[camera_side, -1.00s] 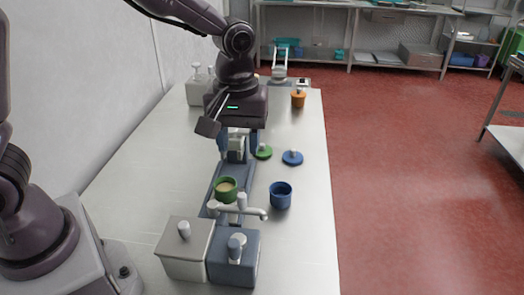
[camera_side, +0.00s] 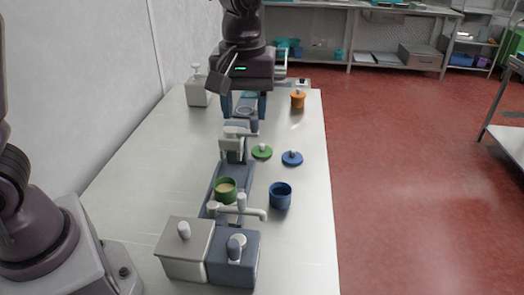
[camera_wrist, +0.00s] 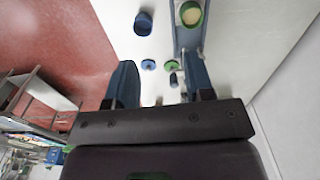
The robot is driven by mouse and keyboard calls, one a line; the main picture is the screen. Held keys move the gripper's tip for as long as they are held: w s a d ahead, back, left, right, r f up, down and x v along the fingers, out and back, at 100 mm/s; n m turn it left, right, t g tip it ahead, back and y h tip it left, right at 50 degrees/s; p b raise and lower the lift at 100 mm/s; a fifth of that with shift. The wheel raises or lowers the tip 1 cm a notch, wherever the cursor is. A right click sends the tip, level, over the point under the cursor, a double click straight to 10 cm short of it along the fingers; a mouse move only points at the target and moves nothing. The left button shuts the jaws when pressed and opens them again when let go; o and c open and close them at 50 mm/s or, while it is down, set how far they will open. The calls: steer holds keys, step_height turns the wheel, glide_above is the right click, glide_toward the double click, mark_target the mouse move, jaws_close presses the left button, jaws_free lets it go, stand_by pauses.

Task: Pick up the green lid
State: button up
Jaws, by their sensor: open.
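The green pot (camera_side: 225,190) is uncovered with pale contents.
The blue pot (camera_side: 280,197) stands open nearer the camera. An orange pot (camera_side: 298,100) and a white canister (camera_side: 198,90) stand farther back. The table's right side is mostly clear.

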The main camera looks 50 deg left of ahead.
steer(key=w+a+n, duration=0.2)
steer(key=w+a, duration=0.5)
steer(key=w, duration=0.2)
steer(key=n+t+y, duration=0.1)
steer(key=n+y, duration=0.1)
steer(key=y, duration=0.2)
glide_above(262, 145)
steer(key=d, duration=0.2)
steer(key=f, duration=2.2)
steer(key=shift+s+f, duration=0.3)
steer(key=shift+s, duration=0.1)
steer(key=shift+x, duration=3)
steer(key=shift+w, duration=0.15)
jaws_close()
